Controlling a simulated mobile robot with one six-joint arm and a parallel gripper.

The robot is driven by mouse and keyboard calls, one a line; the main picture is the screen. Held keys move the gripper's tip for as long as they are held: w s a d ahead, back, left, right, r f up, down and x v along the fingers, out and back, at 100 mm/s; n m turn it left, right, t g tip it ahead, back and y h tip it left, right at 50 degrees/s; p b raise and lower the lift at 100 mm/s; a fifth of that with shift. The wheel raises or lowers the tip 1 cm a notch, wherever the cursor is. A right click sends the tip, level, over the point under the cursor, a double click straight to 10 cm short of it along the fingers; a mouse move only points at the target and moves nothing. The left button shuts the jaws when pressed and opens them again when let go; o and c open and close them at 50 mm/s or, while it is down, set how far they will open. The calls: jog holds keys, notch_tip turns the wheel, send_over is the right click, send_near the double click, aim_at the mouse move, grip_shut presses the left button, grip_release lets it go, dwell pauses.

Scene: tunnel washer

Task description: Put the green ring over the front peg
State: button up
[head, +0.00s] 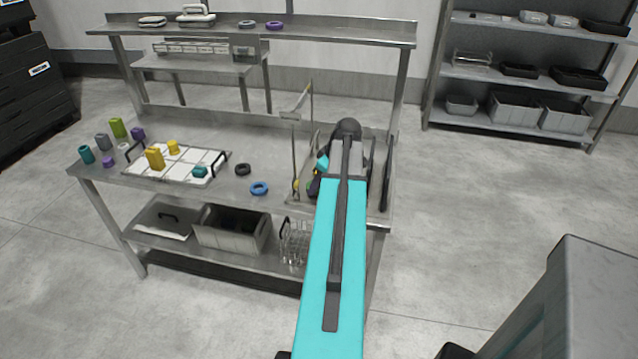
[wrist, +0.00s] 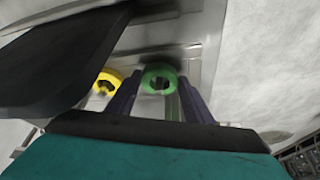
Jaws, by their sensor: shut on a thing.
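The green ring (wrist: 147,82) is between the two dark fingers of my gripper (wrist: 160,80) in the wrist view. My gripper is shut on it. A yellow ring (wrist: 98,85) lies just left of the green one in the wrist view. Thin uprights (head: 294,160) stand at the right end of the steel table (head: 225,200), beside my gripper. I cannot tell which is the front peg, nor whether the ring is over a peg.
A blue ring (head: 259,188) and a black ring (head: 243,169) lie left of the uprights. A white gridded board (head: 140,171) with coloured blocks is further left. A raised shelf (head: 330,33) runs along the table's back.

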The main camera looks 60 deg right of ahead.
jog(key=shift+f, duration=0.3)
dwell(0.4)
jog(key=o, duration=1.1)
jog(key=shift+r, duration=0.1)
jog(key=shift+b+v, duration=1.2)
jog(key=shift+v, duration=5.6)
